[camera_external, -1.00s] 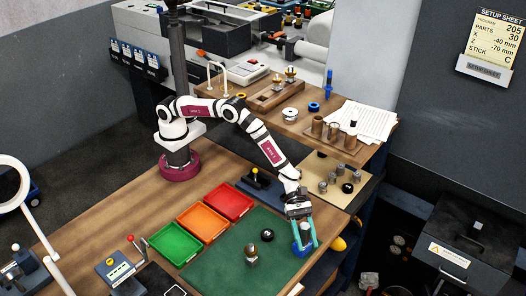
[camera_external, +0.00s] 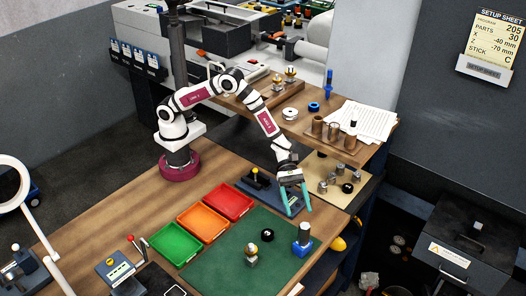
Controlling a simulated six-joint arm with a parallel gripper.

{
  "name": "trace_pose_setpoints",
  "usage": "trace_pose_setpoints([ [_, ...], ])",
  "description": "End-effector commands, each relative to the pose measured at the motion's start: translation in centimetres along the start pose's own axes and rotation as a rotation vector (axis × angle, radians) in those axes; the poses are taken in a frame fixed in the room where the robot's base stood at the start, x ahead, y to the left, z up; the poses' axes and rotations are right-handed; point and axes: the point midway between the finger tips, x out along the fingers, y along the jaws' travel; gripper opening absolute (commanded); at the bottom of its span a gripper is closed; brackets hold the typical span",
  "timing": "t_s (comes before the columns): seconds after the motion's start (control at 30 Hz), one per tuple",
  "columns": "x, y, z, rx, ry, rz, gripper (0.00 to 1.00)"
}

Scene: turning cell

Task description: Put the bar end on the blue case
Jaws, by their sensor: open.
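The blue case (camera_external: 301,247) stands on the right side of the green mat. A light grey cylinder, which looks like the bar end (camera_external: 305,229), stands upright on top of it. My gripper (camera_external: 298,213) is open and empty, with its teal fingers pointing down. In the picture it is above and a little left of the bar end, apart from it.
A black ball-like part (camera_external: 267,235) and a metal part with a gold top (camera_external: 252,253) are on the green mat (camera_external: 220,262). Red (camera_external: 229,201), orange and green trays line its left. A beige board (camera_external: 338,172) with several metal parts lies behind right.

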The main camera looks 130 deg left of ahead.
Motion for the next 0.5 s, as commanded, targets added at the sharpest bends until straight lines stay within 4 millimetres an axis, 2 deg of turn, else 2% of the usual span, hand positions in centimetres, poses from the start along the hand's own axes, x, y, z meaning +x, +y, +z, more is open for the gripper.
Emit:
trace_pose_setpoints([
  [0.17, -0.6, -0.1, 0.0, 0.003, 0.001, -0.002, 0.7],
  [0.27, -1.0, -1.8, 1.4, 0.091, 0.011, -0.052, 0.7],
  [0.37, -3.1, -8.0, 4.7, 0.399, 0.045, -0.231, 0.7],
  [0.4, -5.0, -11.8, 5.9, 0.591, 0.063, -0.344, 0.7],
  [0.43, -6.7, -14.7, 6.5, 0.745, 0.076, -0.436, 0.7],
  [0.47, -8.7, -17.4, 6.6, 0.901, 0.089, -0.53, 0.7],
  [0.5, -11.7, -20.8, 6.3, 1.113, 0.104, -0.66, 0.7],
])
